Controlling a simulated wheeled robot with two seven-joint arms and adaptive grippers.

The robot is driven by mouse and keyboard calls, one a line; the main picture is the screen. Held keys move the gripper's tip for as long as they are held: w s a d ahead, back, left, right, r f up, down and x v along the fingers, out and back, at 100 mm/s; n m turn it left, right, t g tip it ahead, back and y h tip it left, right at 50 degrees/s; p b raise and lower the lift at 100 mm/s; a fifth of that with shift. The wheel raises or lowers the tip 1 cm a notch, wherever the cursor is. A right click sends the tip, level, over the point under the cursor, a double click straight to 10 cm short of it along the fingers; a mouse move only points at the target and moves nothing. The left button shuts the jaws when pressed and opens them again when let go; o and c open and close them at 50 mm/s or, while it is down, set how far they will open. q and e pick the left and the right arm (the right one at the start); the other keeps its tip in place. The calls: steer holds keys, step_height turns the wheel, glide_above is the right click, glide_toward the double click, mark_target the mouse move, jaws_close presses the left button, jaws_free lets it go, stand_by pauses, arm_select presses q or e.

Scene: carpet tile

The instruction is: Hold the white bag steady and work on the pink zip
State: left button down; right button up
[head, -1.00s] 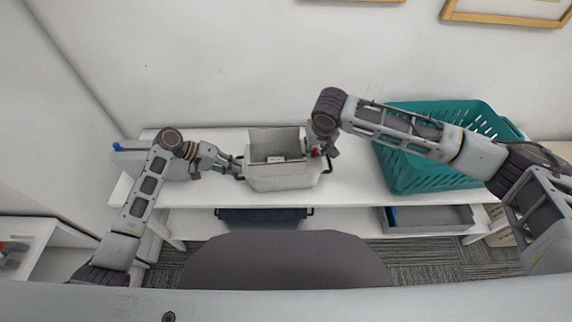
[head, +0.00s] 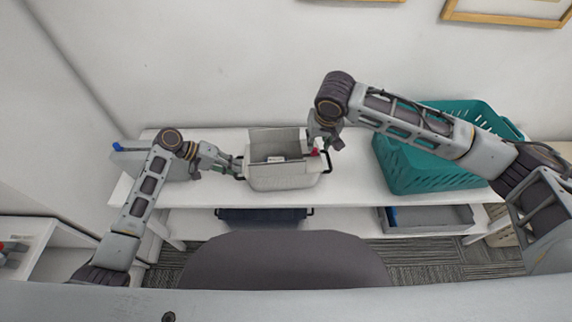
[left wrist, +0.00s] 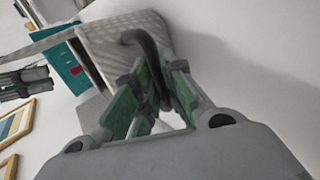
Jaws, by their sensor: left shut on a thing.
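The white bag (head: 283,182) stands on the white shelf top with its top open and a small pale label inside. It has dark handles at its left and right ends. The pink zip pull (head: 315,152) shows red-pink at the bag's upper right corner. My left gripper (head: 238,168) is shut on the bag's left handle; the left wrist view shows the dark handle loop (left wrist: 143,42) between its green-padded fingers (left wrist: 153,92). My right gripper (head: 334,143) is just above and right of the zip pull. Its fingers are too small to tell open or shut.
A teal basket (head: 408,178) stands right of the bag, under my right forearm. A grey item with a blue end (head: 150,164) lies at the shelf's left. A dark bin (head: 260,216) and a grey tray (head: 440,218) sit on the lower shelf. The wall is close behind.

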arm_select(q)
steer(key=c, duration=1.4)
jaws_free()
steer(key=shift+v, duration=6)
steer(key=shift+s, duration=0.1)
